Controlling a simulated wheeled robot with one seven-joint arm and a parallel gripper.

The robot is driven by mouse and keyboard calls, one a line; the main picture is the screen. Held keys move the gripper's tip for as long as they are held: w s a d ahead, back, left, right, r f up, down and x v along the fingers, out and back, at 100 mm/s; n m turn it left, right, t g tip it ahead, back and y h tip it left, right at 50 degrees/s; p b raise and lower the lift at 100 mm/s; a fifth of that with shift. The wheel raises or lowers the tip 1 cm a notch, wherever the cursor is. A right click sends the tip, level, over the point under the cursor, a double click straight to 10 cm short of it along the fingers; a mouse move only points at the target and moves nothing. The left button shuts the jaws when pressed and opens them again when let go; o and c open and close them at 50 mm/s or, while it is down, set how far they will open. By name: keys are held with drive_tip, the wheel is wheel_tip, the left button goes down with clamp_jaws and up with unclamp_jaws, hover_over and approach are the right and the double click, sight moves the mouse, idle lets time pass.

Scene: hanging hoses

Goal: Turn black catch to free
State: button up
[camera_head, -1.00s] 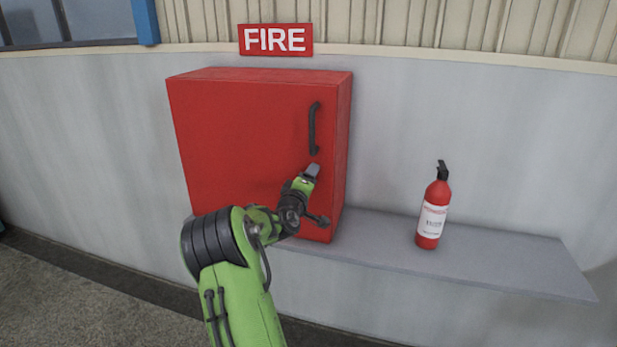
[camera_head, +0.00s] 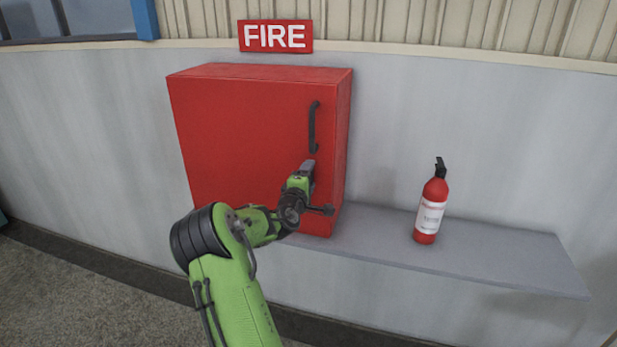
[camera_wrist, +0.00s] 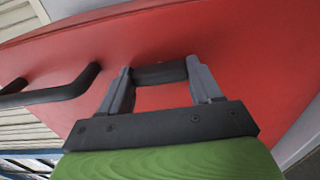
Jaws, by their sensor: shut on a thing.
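The black catch (camera_wrist: 160,74) is a short dark bar on the red door, seen in the wrist view between my two grey fingers. It lies crosswise, from one fingertip to the other. My gripper (camera_wrist: 160,68) is shut on it, with a finger at each end. In the head view my gripper (camera_head: 308,167) is at the right part of the red cabinet's (camera_head: 235,130) front, just below the black door handle (camera_head: 313,127). The catch is hidden there behind my gripper. The door looks closed.
The handle also shows left of my fingers in the wrist view (camera_wrist: 60,92). A grey shelf (camera_head: 480,255) runs right from under the cabinet. A red fire extinguisher (camera_head: 431,205) stands on it. A FIRE sign (camera_head: 275,36) is above the cabinet.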

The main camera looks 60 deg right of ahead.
drive_tip(key=o, duration=1.1)
drive_tip(key=shift+c, duration=0.2)
drive_tip(key=shift+a, duration=0.1)
drive_tip(key=s+a+b, duration=0.2)
drive_tip(key=a, duration=1.3)
drive_tip(key=shift+s+a, duration=0.2)
drive_tip(key=shift+s, duration=0.05)
